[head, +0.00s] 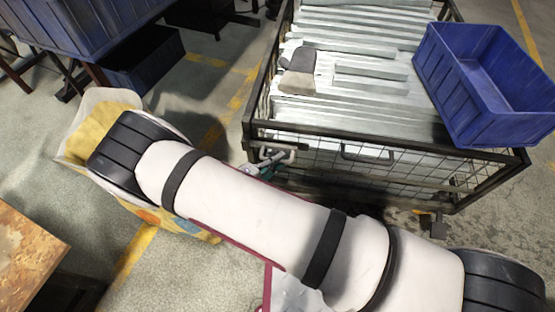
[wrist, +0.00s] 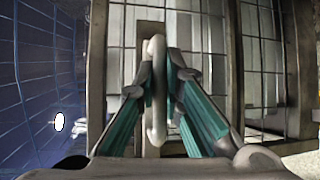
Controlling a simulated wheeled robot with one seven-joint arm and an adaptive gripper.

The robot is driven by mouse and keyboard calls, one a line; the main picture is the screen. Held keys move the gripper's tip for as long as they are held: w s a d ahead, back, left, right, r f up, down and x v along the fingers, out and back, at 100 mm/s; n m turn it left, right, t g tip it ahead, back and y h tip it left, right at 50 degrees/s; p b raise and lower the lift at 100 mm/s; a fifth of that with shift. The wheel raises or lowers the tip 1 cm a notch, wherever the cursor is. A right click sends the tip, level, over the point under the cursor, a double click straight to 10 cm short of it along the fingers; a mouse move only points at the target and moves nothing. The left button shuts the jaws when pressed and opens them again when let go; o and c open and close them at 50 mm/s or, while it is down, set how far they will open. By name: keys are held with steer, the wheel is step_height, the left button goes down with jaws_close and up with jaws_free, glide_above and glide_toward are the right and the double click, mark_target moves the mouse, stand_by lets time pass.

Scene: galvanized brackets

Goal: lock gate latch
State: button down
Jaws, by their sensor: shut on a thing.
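The gate latch (head: 276,150) is a pale metal handle at the upper left corner of the wire cage's near side. In the wrist view the latch handle (wrist: 155,46) is an upright pale bar in front of the cage's frame. My gripper (wrist: 160,88) has its teal-padded fingers closed on this bar from both sides. In the head view my gripper (head: 266,165) is small and partly hidden behind my arm, next to the latch. The handle's pivot and catch cannot be made out.
The wire cage (head: 390,190) holds several galvanized metal pieces (head: 370,72) and two gloves (head: 298,80). A blue crate (head: 490,130) sits on its right corner. A yellow and white bag (head: 90,125) stands at left, partly behind my arm. A worn table (head: 28,250) is lower left.

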steer(key=shift+w+a+b, duration=0.15)
steer(key=shift+a+b, duration=0.3)
steer(key=shift+a, duration=0.65)
steer(key=c, duration=1.7)
jaws_free()
steer(key=v, duration=1.2)
steer(key=shift+r, duration=0.1)
